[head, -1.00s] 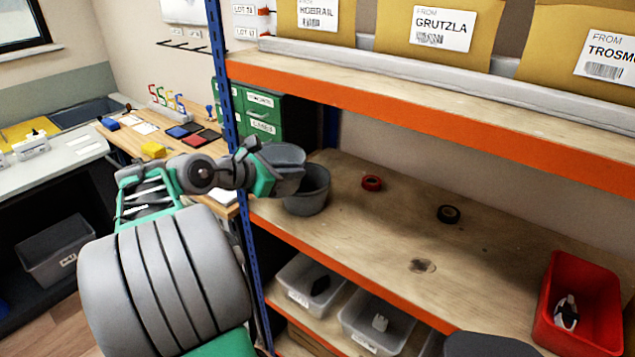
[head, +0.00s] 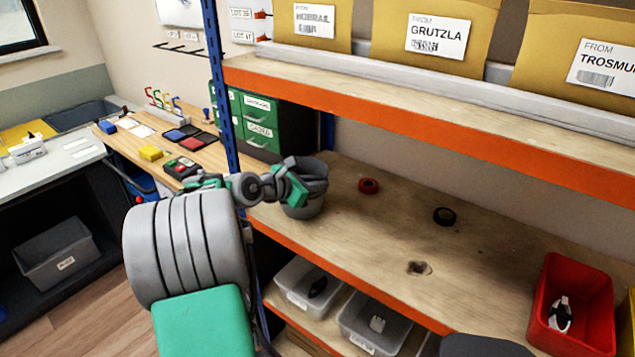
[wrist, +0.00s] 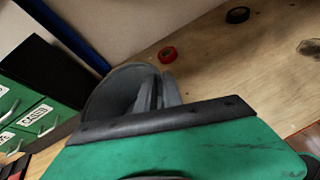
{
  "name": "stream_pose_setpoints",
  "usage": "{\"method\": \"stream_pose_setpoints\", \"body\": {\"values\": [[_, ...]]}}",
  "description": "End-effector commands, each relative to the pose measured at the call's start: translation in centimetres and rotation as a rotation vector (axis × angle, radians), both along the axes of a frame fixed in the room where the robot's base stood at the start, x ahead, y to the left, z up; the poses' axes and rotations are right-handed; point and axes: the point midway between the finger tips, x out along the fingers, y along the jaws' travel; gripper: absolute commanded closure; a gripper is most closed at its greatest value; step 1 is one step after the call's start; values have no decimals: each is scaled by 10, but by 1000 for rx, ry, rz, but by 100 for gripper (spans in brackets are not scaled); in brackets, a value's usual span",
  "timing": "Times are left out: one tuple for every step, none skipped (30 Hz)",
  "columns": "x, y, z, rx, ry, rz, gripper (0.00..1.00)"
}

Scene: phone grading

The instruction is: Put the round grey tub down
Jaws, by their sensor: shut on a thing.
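The round grey tub (head: 314,168) is at the left end of the wooden shelf. My gripper (head: 297,183) is shut on it from the left.
A red tape roll (head: 369,186) and a black tape roll (head: 444,216) lie to the right, with bare shelf between. A red bin (head: 575,310) stands farther right. The blue upright (head: 222,100) and orange upper shelf edge (head: 420,125) are close by. Green drawers (head: 262,125) stand behind.

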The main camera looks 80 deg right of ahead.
Motion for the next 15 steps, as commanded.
{"method": "stream_pose_setpoints", "body": {"values": [[0, 0, 1, -2, -1, 0, 100], [0, 0, 1, -2, -1, 0, 100], [0, 0, 1, -2, -1, 0, 100], [0, 0, 1, -2, 0, 0, 100], [0, 0, 1, 0, -1, 0, 100], [0, 0, 0, 0, 0, 0, 100], [0, 0, -1, 0, 0, 0, 100], [0, 0, -2, 0, 0, 0, 88], [0, 0, -2, 0, 0, 0, 85], [0, 0, -2, 0, 0, 0, 82], [0, 0, -2, 0, 0, 0, 80], [0, 0, -2, 0, 0, 0, 77], [0, 0, -2, 0, 0, 0, 74], [0, 0, -2, 0, 0, 0, 72], [0, 0, -2, 0, 0, 0, 68]]}}
